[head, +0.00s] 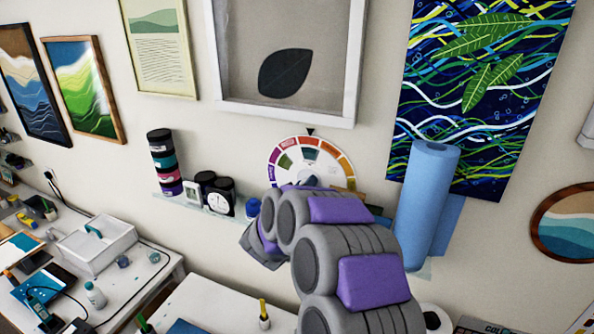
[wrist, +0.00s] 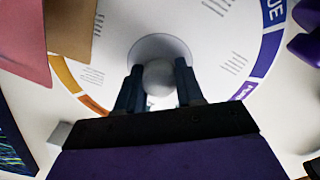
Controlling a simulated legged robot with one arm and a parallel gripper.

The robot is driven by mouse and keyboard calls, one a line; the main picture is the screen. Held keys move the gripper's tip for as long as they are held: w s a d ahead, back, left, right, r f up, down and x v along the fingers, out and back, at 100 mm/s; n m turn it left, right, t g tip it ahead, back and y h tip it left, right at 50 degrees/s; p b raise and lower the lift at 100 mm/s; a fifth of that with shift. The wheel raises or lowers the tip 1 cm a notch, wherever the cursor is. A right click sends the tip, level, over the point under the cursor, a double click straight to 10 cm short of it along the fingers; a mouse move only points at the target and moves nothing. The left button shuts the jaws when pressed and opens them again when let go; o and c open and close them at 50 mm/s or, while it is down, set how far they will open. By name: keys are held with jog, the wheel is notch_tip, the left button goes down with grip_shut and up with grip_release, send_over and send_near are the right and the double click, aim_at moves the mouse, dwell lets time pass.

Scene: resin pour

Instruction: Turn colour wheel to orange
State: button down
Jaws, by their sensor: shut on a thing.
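The colour wheel (head: 330,150) is a white disc on the wall with a coloured rim. A small black pointer (head: 310,131) sits above its top edge, over a reddish segment, with orange segments to the right. My arm hides the wheel's lower part. In the wrist view the wheel (wrist: 215,45) fills the background, with blue and purple rim to the right and orange to the lower left. My gripper (wrist: 158,67) is shut on the round pale knob (wrist: 159,80) at the wheel's centre, one dark finger on each side.
A white framed picture (head: 285,60) hangs just above.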

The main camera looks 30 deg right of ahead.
jog(key=shift+w+a+r+n+p, duration=0.15)
jog(key=shift+a+r+n+p, duration=0.15)
jog(key=shift+n+p, duration=0.25)
jog(key=shift+d+n+p, duration=0.3)
jog(key=shift+n+p, duration=0.25)
jog(key=shift+p, duration=0.15)
jog(key=shift+a+f+n, duration=0.1)
jog(key=shift+f+n, duration=0.15)
jog(key=shift+n, duration=1.25)
jog(key=shift+f, duration=0.1)
jog(key=c, duration=1.1)
grip_release()
jog(key=o, duration=0.4)
jog(key=shift+w+f+n, duration=0.1)
jog(key=shift+n, duration=0.2)
